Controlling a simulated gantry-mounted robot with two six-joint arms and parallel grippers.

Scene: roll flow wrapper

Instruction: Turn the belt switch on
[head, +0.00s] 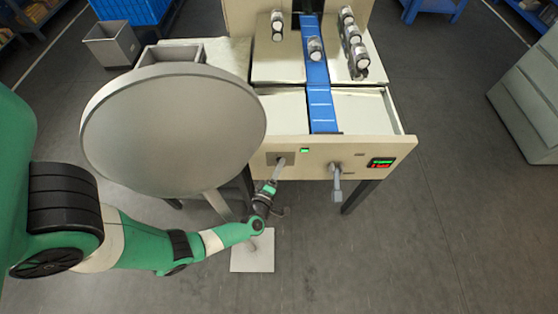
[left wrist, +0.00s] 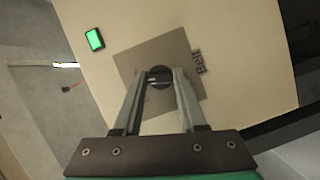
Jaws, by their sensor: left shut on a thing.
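The belt switch (left wrist: 160,73) is a small dark round knob on a square grey plate (left wrist: 135,65) marked "Belt" in the left wrist view. The plate also shows on the machine's front panel (head: 276,157) in the head view. My left gripper (left wrist: 160,78) is shut on the belt switch, one finger on each side of it. In the head view my left gripper (head: 279,166) reaches up to the panel from below. The fingers partly hide the knob, so its exact angle is hard to tell. A green light (left wrist: 95,39) beside the plate is lit. My right gripper is in neither view.
A large grey disc (head: 170,125) stands left of the panel, close above my left arm. A grey handle (head: 336,182) and a red and green display (head: 382,163) are on the panel's right. A blue belt (head: 318,75) runs behind, with several rolls around it.

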